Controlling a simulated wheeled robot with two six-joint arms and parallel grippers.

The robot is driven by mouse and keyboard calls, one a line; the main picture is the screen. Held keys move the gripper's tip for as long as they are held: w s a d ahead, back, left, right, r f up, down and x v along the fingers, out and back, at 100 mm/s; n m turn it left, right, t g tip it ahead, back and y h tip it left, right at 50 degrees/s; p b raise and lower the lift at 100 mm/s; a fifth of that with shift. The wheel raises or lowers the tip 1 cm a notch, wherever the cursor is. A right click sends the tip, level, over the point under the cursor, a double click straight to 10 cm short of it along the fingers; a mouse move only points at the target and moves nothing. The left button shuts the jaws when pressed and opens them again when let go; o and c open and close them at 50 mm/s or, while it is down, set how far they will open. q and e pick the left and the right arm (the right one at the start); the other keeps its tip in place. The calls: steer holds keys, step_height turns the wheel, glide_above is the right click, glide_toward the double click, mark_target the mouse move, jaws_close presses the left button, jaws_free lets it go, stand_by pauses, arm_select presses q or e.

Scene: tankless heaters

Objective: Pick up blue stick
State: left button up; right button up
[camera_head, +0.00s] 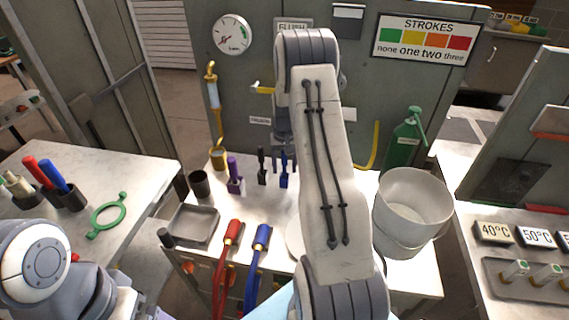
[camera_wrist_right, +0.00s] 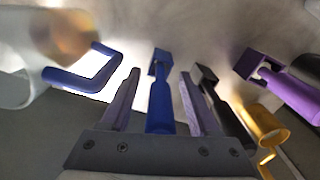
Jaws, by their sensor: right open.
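The blue stick (camera_head: 284,177) stands upright on the white bench top, at the right end of a short row with a black and a purple stick. In the right wrist view the blue stick (camera_wrist_right: 160,103) lies between the two fingers of my right gripper (camera_wrist_right: 161,82). The fingers are apart, and a gap shows on each side of the stick. In the head view my right gripper (camera_head: 284,163) points down over the blue stick, partly hidden by my own arm. My left arm shows at the lower left, but its gripper is out of view.
The black stick (camera_head: 262,168) stands close beside the blue one, with the purple stick (camera_head: 235,178) further left. A grey tray (camera_head: 195,225), a dark cup (camera_head: 200,183) and red and blue handles (camera_head: 262,238) are nearby. A white bucket (camera_head: 410,200) stands to the right.

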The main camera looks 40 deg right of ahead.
jaws_close()
